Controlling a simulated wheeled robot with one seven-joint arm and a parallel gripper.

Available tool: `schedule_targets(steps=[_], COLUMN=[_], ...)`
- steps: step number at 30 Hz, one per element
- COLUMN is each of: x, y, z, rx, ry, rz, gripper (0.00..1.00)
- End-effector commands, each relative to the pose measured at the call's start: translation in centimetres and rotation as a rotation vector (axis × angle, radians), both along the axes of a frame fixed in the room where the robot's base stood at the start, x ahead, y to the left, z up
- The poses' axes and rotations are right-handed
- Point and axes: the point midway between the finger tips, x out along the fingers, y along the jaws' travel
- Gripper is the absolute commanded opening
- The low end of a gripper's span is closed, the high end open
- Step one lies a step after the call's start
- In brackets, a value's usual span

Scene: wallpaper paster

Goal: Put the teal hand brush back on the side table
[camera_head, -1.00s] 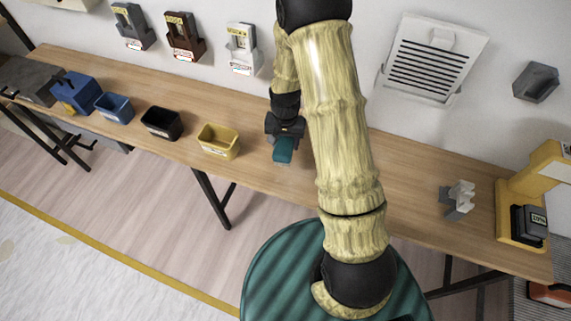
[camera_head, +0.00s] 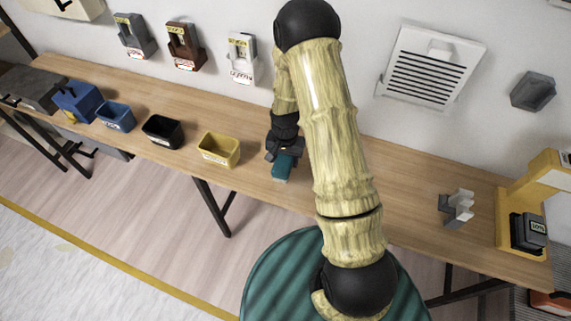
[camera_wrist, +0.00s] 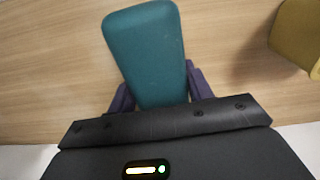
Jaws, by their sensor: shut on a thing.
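The teal hand brush (camera_head: 282,167) is in my gripper (camera_head: 283,153), over the long wooden table (camera_head: 385,195). In the wrist view the brush (camera_wrist: 146,50) points away from the palm, with the purple fingers (camera_wrist: 158,92) pressed on both its sides. The gripper is shut on it. Wood grain fills the view behind the brush, and I cannot tell whether the brush touches the wood. The far end of the brush inside the palm is hidden. I cannot tell whether this long table is the side table.
A yellow bin (camera_head: 219,149), a black bin (camera_head: 163,131) and a blue bin (camera_head: 116,116) stand left of my gripper. A grey-white holder (camera_head: 457,208) and a yellow machine (camera_head: 525,210) stand at the right. Bare wood lies between my arm and the holder.

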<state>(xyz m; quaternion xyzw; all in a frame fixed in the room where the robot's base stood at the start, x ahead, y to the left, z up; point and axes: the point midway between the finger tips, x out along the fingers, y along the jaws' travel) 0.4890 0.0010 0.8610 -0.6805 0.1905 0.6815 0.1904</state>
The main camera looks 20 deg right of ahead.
Motion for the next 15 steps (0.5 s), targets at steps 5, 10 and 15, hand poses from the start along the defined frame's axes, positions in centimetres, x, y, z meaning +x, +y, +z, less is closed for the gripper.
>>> schedule_targets(steps=[5,10,15], x=[0.0,0.0,-0.1], y=[0.0,0.0,0.0], z=[0.0,-0.4,-2.5], rx=[-0.001,-0.001,0.0], ry=[-0.001,0.001,0.002], rz=[0.0,0.0,0.001], gripper=[0.27,0.27,0.27])
